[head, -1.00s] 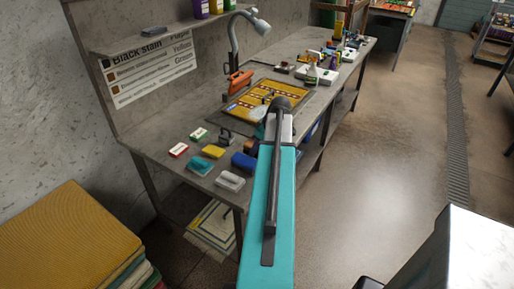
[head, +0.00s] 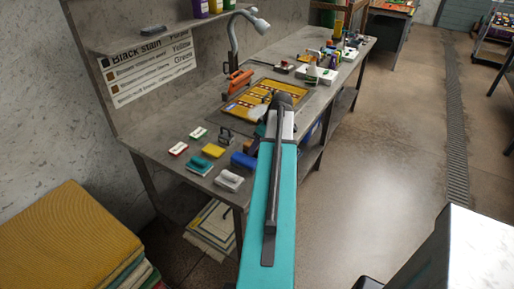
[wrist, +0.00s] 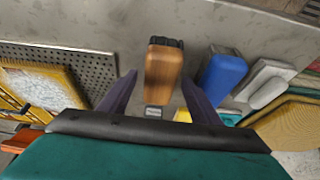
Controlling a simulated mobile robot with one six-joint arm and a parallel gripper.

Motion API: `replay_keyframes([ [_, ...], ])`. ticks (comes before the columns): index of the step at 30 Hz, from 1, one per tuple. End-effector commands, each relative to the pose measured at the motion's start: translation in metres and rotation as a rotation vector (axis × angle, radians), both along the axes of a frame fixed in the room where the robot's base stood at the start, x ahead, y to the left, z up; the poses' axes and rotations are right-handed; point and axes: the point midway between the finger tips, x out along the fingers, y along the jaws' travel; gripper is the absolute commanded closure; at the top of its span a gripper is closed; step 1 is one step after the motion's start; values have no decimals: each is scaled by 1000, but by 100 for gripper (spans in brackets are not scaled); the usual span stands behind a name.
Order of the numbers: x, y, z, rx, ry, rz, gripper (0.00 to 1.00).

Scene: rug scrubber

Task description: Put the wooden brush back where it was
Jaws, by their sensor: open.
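The wooden brush (wrist: 163,75) has a brown wooden body and a dark bristled end. In the wrist view it is between the two dark fingers of my gripper (wrist: 158,78), with gaps on both sides. My gripper is open and not closed on it. The brush is over or on the grey workbench (head: 160,142); I cannot tell whether it touches the surface. In the head view my teal arm hides most of the gripper, and a small brown patch (head: 250,146) beside the arm may be the brush.
A blue brush (wrist: 222,78) and a white-grey brush (wrist: 265,80) are close on the right. A yellow patterned rug (head: 265,98) lies on a dark mat to the left in the wrist view. Stacked rugs (head: 65,235) are at the lower left.

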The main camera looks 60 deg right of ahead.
Motion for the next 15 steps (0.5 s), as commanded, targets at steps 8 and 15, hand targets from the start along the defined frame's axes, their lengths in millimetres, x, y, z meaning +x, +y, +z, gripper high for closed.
replay_keyframes([
  [8,-12,0,27,-2,-1,-1,42],
  [15,-22,0,52,-1,0,0,42],
])
